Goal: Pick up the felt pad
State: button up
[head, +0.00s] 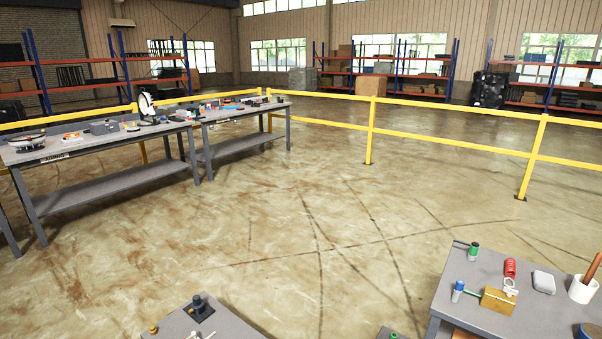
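I cannot pick out the felt pad with certainty. A small light grey, rounded block (544,282) lies on the grey table (473,322) at the lower right, but I cannot tell if it is the pad. My gripper is not in view, so its state and anything in it are hidden.
The right table also holds a brass-coloured block (497,301), a red coil (510,268), a white cup (582,290) and small bottles. A table corner (222,325) shows at the bottom. Cluttered workbenches (95,141) stand left, before a yellow railing (450,141). The middle floor is clear.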

aim_at(543, 281)
jog(key=u, duration=4.2)
jog(key=z, duration=5.3)
jog(key=i+j, duration=0.15)
jog(key=i, duration=0.45)
jog(key=i+j+z, duration=0.1)
jog(key=i, duration=0.55)
